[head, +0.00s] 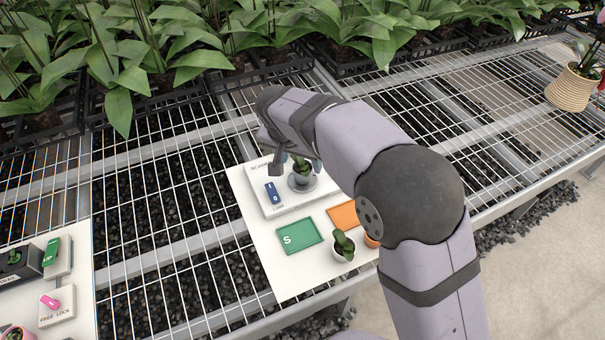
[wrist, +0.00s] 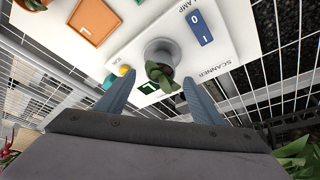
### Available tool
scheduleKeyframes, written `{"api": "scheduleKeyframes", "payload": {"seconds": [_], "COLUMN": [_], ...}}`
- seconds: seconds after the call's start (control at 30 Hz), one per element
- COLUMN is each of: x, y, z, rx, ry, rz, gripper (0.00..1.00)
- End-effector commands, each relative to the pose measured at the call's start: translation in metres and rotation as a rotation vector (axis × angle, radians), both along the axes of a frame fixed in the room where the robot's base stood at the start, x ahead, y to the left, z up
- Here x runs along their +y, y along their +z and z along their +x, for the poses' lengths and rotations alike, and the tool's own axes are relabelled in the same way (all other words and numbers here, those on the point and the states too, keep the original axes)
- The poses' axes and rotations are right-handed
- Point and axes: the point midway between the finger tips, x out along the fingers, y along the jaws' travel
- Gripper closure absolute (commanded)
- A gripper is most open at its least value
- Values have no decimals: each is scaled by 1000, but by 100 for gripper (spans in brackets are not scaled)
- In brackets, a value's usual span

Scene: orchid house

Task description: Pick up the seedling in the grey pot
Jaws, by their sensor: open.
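The grey pot (head: 302,179) stands upright on a round grey plate on the white scanner (head: 326,190). Its green seedling (head: 301,165) rises beside my gripper (head: 287,155). In the wrist view the grey pot (wrist: 158,48) lies ahead of my open fingers, and the seedling's leaves (wrist: 162,77) show between the fingertips (wrist: 157,82). My gripper holds nothing. I cannot tell whether a finger touches the leaves. The arm hides part of the scanner in the head view.
A blue switch (head: 273,193) is on the scanner. Green (head: 300,236) and orange (head: 343,214) tiles lie in front, near a white pot with a seedling (head: 343,254) and a terracotta pot (head: 372,241). A second board (head: 75,300) with small devices is at left. Leafy plants (head: 180,40) line the back.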

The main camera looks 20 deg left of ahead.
Motion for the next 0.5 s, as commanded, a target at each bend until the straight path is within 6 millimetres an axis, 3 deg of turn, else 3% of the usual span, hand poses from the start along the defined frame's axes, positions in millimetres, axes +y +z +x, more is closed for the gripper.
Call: {"api": "scheduleKeyframes", "payload": {"seconds": [0.27, 0.5], "x": [0, 0], "y": [-9, -33], "z": [4, 12], "rx": [1, 2], "ry": [1, 0], "rz": [-1, -3], "gripper": [39, 39]}}
